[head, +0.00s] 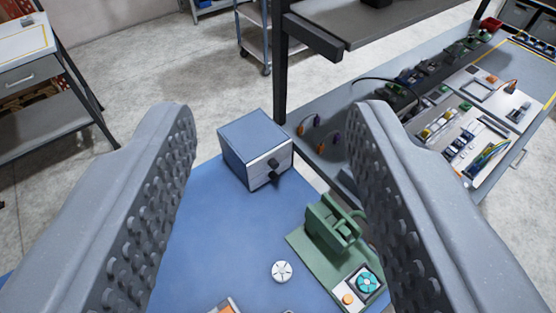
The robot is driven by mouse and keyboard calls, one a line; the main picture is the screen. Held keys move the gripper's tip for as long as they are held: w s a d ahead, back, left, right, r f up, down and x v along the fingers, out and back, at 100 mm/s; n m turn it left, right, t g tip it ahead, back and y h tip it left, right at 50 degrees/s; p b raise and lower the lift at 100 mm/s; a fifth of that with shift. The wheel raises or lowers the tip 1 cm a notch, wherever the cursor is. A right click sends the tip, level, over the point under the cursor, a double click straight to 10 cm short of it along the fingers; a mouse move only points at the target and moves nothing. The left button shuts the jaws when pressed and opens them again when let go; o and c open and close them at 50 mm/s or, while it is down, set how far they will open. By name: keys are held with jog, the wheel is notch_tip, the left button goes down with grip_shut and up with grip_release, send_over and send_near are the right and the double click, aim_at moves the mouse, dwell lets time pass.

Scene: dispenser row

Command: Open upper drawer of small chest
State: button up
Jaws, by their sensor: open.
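The small chest (254,145) is a blue box standing on the blue tabletop, near its far edge, in the upper middle of the head view. Its pale front faces right and toward me. Two dark knobs show on that front, an upper knob (272,163) and a lower one (274,178), close together. Both drawers look closed. My gripper (272,115) is open and empty, its two grey studded fingers wide apart at left and right. In the picture the chest shows between the fingers, apart from both.
A green device (335,223) on a green base stands right of the chest, partly behind the right finger. A white round part (282,271) lies on the blue tabletop (215,235), which is clear in front of the chest. A dark post (281,75) rises behind the chest.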

jog(key=w+f+n+g, duration=0.25)
jog(key=w+f, duration=0.25)
jog(key=w, duration=0.6)
jog(key=n+g+y+p, duration=0.1)
jog(key=n+g+p, duration=0.2)
jog(key=n+g, duration=0.35)
send_over(275, 164)
jog(key=s+d, duration=0.2)
jog(key=s, duration=0.4)
notch_tip(275, 164, down, 36)
jog(key=r+m+g, duration=0.1)
jog(key=g, duration=0.1)
jog(key=x, duration=0.9)
jog(key=p+x, duration=0.1)
jog(key=x, duration=0.4)
jog(key=shift+w+a+r, duration=0.15)
jog(key=shift+w+a, duration=0.1)
jog(key=shift+a, duration=0.05)
jog(key=shift+c, duration=0.4)
grip_shut()
